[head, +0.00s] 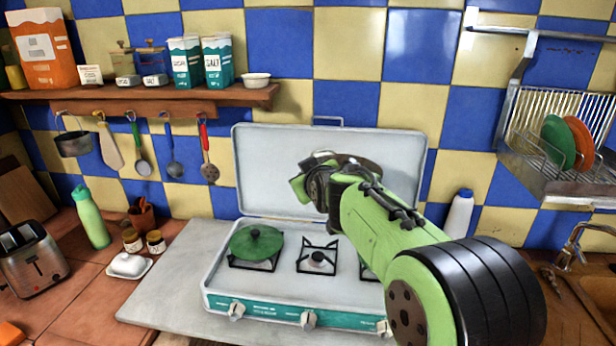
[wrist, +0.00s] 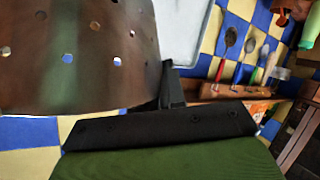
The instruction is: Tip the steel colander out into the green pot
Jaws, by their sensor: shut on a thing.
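My gripper (head: 328,180) is up in front of the raised stove lid, above the stove. It is shut on the steel colander (head: 372,166), whose brownish rim shows behind my wrist in the head view. In the wrist view the colander's curved, holed wall (wrist: 85,60) fills the upper left, beside the dark finger (wrist: 172,90). Its inside and contents are hidden. My arm hides much of the right burner, and I see no open green pot.
The white stove (head: 308,320) stands on the counter, its middle burner (head: 317,258) bare. A shelf with hanging utensils (head: 160,100) is at the left, a dish rack (head: 560,150) at the right. A white bottle (head: 459,213) stands right of the stove.

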